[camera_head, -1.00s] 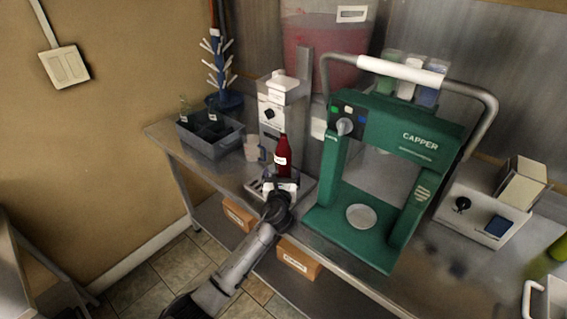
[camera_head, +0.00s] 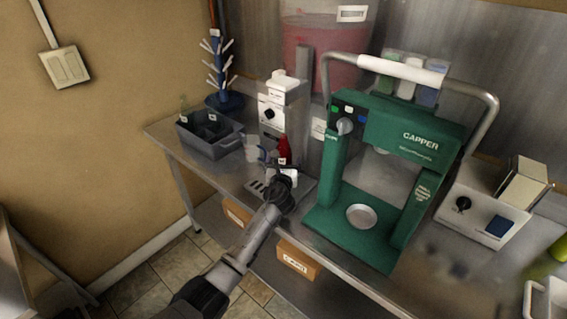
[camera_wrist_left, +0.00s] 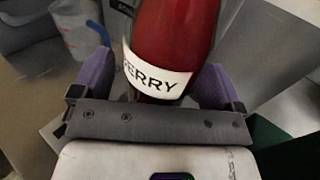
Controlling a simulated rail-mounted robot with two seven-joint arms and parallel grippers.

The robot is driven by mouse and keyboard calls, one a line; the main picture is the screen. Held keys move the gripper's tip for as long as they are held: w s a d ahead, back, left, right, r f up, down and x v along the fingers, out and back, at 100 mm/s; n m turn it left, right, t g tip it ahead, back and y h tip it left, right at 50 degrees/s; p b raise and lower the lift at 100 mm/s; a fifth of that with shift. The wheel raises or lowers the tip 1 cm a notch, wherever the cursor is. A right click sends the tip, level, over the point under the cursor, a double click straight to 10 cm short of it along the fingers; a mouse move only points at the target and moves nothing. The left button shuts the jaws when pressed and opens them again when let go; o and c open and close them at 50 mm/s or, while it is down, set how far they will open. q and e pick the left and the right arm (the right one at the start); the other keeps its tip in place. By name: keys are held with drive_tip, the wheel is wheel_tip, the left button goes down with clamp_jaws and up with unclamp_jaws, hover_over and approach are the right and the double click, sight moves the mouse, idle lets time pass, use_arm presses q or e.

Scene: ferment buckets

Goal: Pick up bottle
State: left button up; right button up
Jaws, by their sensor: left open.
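A dark red bottle with a white label (camera_head: 284,150) stands at the filler on the steel bench, partly hidden behind my left gripper (camera_head: 281,172). In the left wrist view the bottle (camera_wrist_left: 172,38) is large, and the label's visible letters read "ERRY". The left gripper's purple fingers (camera_wrist_left: 152,85) are open, one on each side of the lower bottle. I cannot tell whether either finger touches it. My right gripper is not in view.
The green capper (camera_head: 352,215) stands close to the right of the bottle. The filler unit (camera_head: 273,115) is behind it, a white jug (camera_head: 253,148) and a grey crate (camera_head: 190,140) to the left. Cardboard boxes (camera_head: 298,260) sit on the shelf below.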

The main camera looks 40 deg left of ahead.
use_arm(q)
drive_tip(key=shift+c, duration=0.3)
drive_tip(key=c, duration=1.2)
drive_tip(key=shift+r, duration=0.1)
drive_tip(key=shift+c, duration=0.5)
